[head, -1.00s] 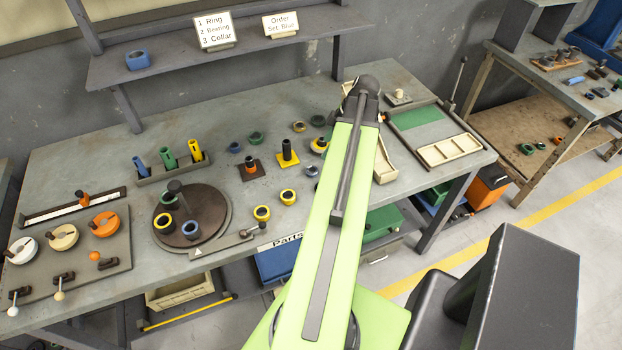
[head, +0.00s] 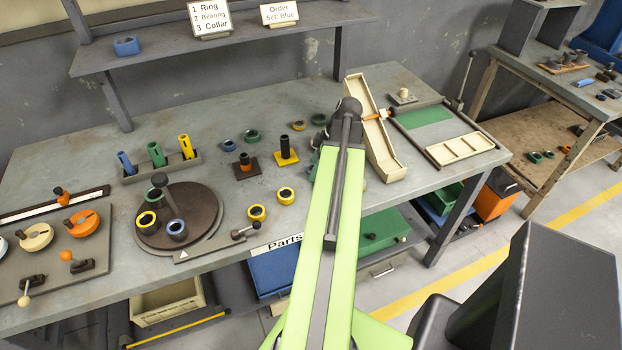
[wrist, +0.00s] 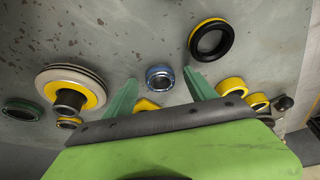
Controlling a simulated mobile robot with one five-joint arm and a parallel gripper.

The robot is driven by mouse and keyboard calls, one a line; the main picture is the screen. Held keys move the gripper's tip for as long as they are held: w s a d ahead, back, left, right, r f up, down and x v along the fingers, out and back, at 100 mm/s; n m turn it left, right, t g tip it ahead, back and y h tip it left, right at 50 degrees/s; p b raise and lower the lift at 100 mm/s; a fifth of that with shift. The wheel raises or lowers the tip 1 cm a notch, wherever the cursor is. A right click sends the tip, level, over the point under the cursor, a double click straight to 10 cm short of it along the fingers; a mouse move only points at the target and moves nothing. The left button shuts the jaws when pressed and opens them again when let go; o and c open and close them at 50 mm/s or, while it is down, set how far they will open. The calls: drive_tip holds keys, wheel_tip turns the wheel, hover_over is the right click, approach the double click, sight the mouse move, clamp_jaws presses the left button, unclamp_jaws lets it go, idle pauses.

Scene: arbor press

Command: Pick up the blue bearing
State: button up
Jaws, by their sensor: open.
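A small blue bearing (wrist: 160,79) with a silvery inner ring lies on the grey bench top in the wrist view. My gripper (wrist: 160,88) is open, its two green fingers reaching out on either side of the bearing in the picture. Whether the fingertips are down at its height cannot be told, and no contact shows. In the head view my own arm covers the gripper and the spot around it, and I cannot make out this bearing there.
In the wrist view, a black-and-yellow ring (wrist: 211,40) lies upper right, yellow rings (wrist: 231,86) are by the right finger, and a flanged yellow part (wrist: 73,90) is left. In the head view, a cream tray (head: 376,135) stands right of my arm and a turntable (head: 205,208) left.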

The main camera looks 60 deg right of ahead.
drive_tip(key=shift+r, duration=0.1)
drive_tip(key=shift+c, duration=0.5)
clamp_jaws()
